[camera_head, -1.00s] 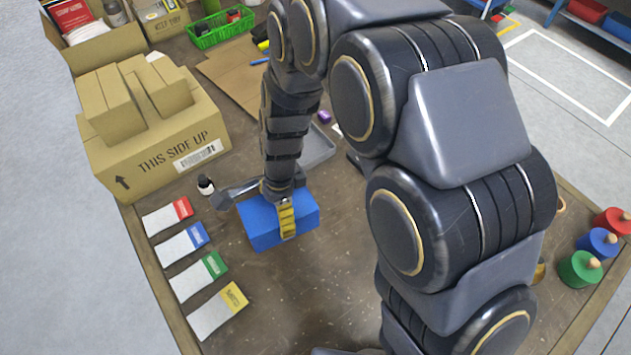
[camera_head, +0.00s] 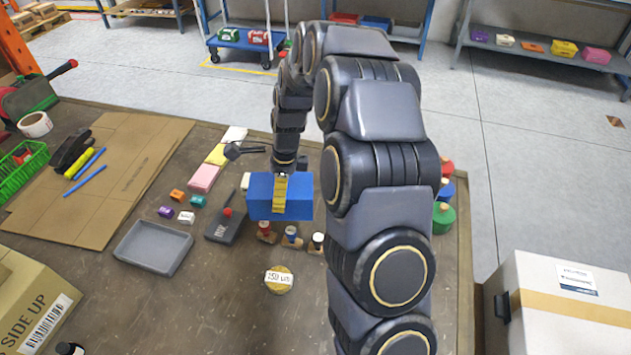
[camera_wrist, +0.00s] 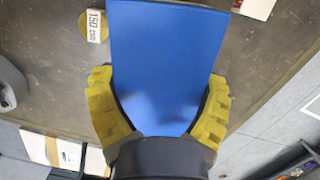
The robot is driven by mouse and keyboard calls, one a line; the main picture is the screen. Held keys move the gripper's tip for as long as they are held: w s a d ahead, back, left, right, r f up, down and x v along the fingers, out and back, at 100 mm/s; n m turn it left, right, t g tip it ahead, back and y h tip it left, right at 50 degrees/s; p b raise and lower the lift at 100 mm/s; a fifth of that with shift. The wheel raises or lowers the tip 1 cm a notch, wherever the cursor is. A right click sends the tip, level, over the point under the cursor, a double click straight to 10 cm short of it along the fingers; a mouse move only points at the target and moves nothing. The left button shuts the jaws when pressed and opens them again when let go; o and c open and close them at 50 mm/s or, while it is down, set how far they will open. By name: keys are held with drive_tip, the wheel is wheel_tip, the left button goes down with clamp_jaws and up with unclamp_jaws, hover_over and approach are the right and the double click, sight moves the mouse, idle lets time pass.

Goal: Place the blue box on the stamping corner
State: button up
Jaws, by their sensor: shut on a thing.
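The blue box (camera_head: 260,197) is in my gripper (camera_head: 280,190), which is shut on it with a yellow finger against its near face. The box looks raised above the table, in front of a group of small stampers. In the wrist view the blue box (camera_wrist: 165,70) fills the space between the two yellow fingers of my gripper (camera_wrist: 160,90). Round red, blue and green pieces (camera_head: 444,215) with wooden knobs stand near the table's right edge, partly behind my arm. I cannot make out a marked stamping corner.
Small stampers (camera_head: 291,237) and a tape roll marked 150 (camera_head: 279,280) are near the box. A grey tray (camera_head: 153,247), a dark pad (camera_head: 226,228) and small coloured blocks lie to the left. A white carton (camera_head: 560,310) is at the lower right. Bare table lies in front.

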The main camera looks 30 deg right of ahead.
drive_tip(key=d+m, duration=0.3)
drive_tip(key=d, duration=0.7)
drive_tip(key=shift+s+d+r+t, duration=0.3)
drive_tip(key=shift+s+r, duration=0.05)
drive_tip(key=w+d+f, duration=0.1)
drive_tip(key=w, duration=0.1)
drive_tip(key=w+d+f, duration=0.1)
drive_tip(key=w, duration=0.2)
drive_tip(key=w+d+f, duration=0.1)
drive_tip(key=w+f, duration=0.1)
drive_tip(key=w, duration=0.1)
drive_tip(key=shift+d, duration=0.15)
drive_tip(key=w+f, duration=0.1)
drive_tip(key=w+d+f, duration=0.1)
drive_tip(key=f, duration=0.1)
drive_tip(key=w+d+f, duration=0.1)
drive_tip(key=w+f, duration=0.1)
drive_tip(key=shift+w+f, duration=0.1)
drive_tip(key=shift+f, duration=0.1)
drive_tip(key=shift+w+f, duration=0.15)
drive_tip(key=shift+f, duration=1.55)
drive_tip(key=shift+f, duration=0.1)
drive_tip(key=o, duration=1)
